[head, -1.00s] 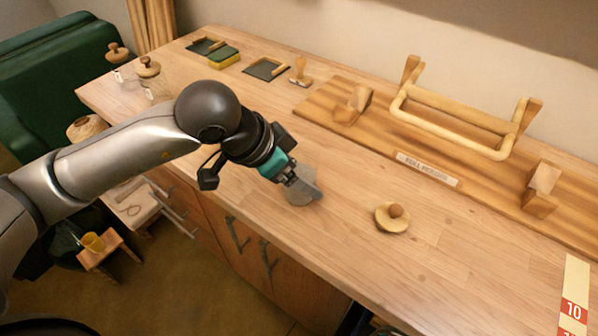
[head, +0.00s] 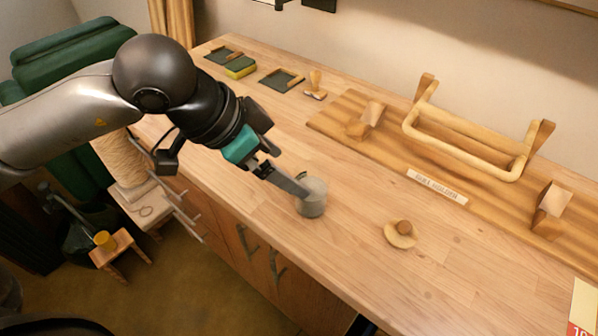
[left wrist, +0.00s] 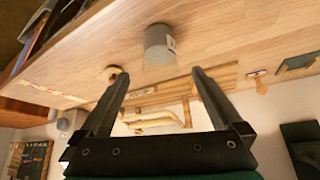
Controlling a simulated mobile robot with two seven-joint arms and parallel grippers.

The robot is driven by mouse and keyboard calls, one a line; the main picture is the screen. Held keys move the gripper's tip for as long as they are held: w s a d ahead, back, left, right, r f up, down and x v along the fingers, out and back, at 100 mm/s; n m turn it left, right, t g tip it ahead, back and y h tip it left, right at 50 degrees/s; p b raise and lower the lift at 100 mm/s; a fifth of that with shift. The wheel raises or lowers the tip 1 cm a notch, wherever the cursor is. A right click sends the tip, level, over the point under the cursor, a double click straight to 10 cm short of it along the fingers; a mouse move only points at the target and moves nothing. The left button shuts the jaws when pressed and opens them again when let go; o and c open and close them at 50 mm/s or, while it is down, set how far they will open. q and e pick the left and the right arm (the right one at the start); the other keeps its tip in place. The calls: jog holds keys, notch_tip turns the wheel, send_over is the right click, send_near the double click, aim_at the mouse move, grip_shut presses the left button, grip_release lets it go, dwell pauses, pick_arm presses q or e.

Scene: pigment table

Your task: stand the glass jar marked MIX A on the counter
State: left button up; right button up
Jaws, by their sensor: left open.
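The glass jar (head: 313,203), grey and cloudy, stands upright on the wooden counter (head: 350,270), with no lid on it. In the left wrist view the jar (left wrist: 157,46) shows a pale label on its side, too small to read. My left gripper (head: 303,191) is at the jar's upper left in the head view, its fingers overlapping the jar's edge. In the left wrist view the gripper (left wrist: 158,76) is open, nothing is between its fingers, and the jar is beyond the tips. My right gripper is out of view.
A round wooden lid with a knob (head: 402,230) lies right of the jar. A wooden board with a rail frame (head: 465,140) and a name strip (head: 437,186) runs along the back. A stamp (head: 316,86), dark trays and a yellow-green sponge (head: 240,68) are at the back left.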

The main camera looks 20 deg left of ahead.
pick_arm(q)
jog(key=shift+p+v, duration=0.7)
jog(key=shift+v, duration=0.5)
dwell(0.3)
